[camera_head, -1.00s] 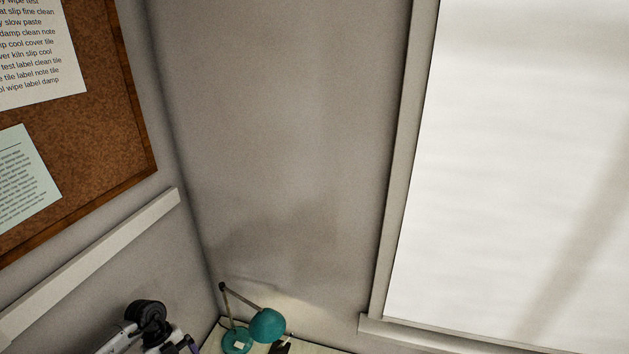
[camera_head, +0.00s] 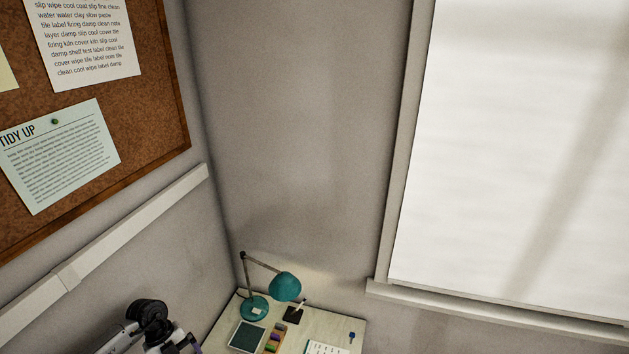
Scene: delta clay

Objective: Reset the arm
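Part of one of my arms (camera_head: 150,325), pale with a black rounded joint, shows at the bottom left, in front of the wall. It is cut off by the bottom edge of the picture. No gripper fingers can be made out on it. No part of my other arm shows in the head view.
A desk (camera_head: 340,325) stands in the corner, with a teal lamp (camera_head: 285,286), a dark green-topped tray (camera_head: 246,336), a dark pen holder (camera_head: 293,315), a white sheet (camera_head: 325,348) and small coloured items. A cork board (camera_head: 160,120) hangs left; a blind-covered window (camera_head: 510,150) is right.

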